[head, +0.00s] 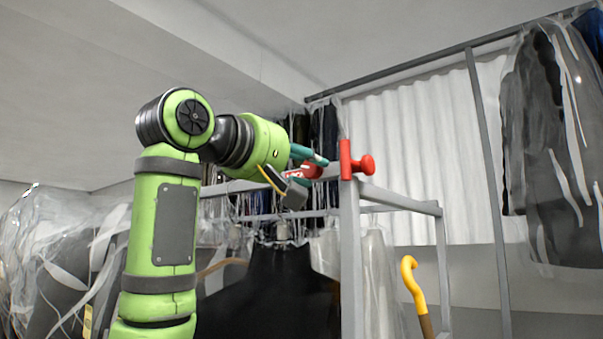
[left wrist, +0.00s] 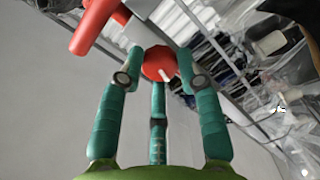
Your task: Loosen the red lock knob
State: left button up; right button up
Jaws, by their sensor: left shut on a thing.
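The red lock knob (left wrist: 158,60) is round with a white mark on its face. In the left wrist view it sits between the teal fingertips of my left gripper (left wrist: 163,70). In the head view my left gripper (head: 308,168) reaches in from the left and is shut on the knob, whose red shows partly between the fingers. The knob is at the left side of a red bracket (head: 346,160) on top of a grey post (head: 351,260). The fingers hide part of the knob. My right gripper is not in view.
A second red knob (head: 366,165) sticks out on the bracket's right side. A grey rail frame (head: 400,200) runs back from the post. A yellow hook (head: 409,275) stands right of the post. Bagged garments hang at the right (head: 555,140) and behind my arm.

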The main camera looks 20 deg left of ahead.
pick_arm(q)
jog(key=shift+r+n+b, duration=0.2)
jog(key=shift+n+b, duration=0.3)
jog(key=shift+n, duration=1.2)
jog(key=o, duration=1)
jog(key=shift+o, duration=0.8)
jog(key=shift+w+f, duration=0.15)
